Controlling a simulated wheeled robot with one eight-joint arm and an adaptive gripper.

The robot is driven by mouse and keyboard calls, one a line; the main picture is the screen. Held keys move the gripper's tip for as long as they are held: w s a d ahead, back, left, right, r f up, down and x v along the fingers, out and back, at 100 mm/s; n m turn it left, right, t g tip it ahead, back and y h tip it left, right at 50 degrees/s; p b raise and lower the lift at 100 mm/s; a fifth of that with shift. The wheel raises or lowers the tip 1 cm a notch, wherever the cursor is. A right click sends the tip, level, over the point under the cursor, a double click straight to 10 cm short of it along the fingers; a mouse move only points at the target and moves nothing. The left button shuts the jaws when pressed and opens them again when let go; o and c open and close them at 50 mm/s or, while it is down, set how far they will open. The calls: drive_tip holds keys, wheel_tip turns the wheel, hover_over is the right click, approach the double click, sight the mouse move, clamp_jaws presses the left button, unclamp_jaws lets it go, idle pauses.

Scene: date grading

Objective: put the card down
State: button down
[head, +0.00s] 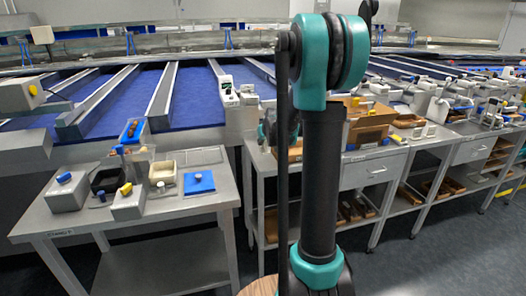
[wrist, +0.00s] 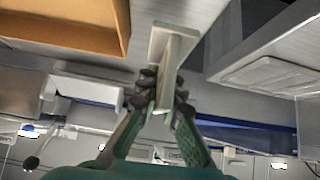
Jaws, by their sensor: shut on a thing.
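In the wrist view my gripper (wrist: 160,92) is shut on a pale grey, T-shaped piece, which I take to be the card (wrist: 174,62). A narrow part runs between the dark finger pads and a wider flat bar tops it. It is held beside a tan box wall, with a gap visible between them. I cannot tell whether it touches the grey surface behind it. In the head view my own arm covers the middle, and I cannot make out the card there.
In the head view, a cardboard box (head: 368,133) stands on the right bench. The left table (head: 185,212) holds a blue pad (head: 199,183) and several small containers; its front strip is bare.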

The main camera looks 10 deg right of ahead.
sight(266, 145)
drive_tip(key=shift+f, duration=2)
drive_tip(key=c, duration=1.7)
unclamp_jaws()
drive_tip(key=shift+f, duration=0.1)
drive_tip(key=v, duration=1.2)
drive_tip(key=shift+s+a, duration=0.1)
